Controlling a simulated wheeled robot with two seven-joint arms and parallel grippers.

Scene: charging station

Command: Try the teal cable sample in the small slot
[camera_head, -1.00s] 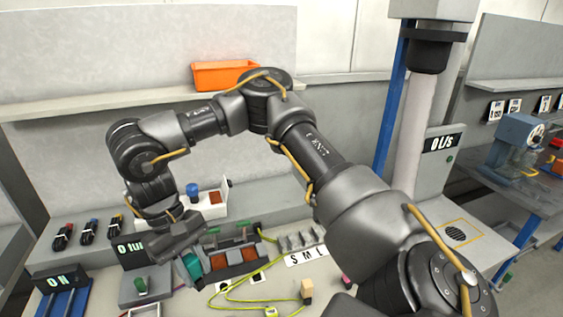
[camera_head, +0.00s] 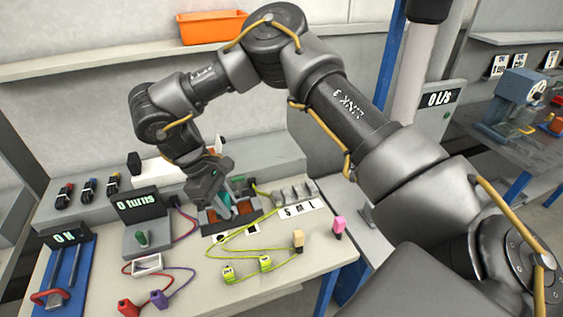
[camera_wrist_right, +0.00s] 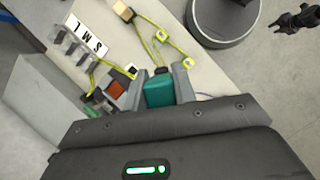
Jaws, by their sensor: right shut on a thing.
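My right gripper (camera_head: 212,202) is shut on the teal cable sample (camera_wrist_right: 159,91), a teal block between its two fingers in the wrist view. In the head view the teal block (camera_head: 223,204) is partly hidden by the gripper and is at the dark tray (camera_head: 246,217). I cannot tell whether it is clear of the tray. The grey slot block (camera_head: 290,194) is right of the gripper, with an S M L label (camera_head: 299,209); it also shows at upper left in the wrist view (camera_wrist_right: 67,46). My left gripper is not seen.
Yellow-green cables (camera_head: 245,252) with tan (camera_head: 298,240) and pink (camera_head: 338,225) blocks lie on the table front. An orange bin (camera_head: 212,27) sits on the shelf.

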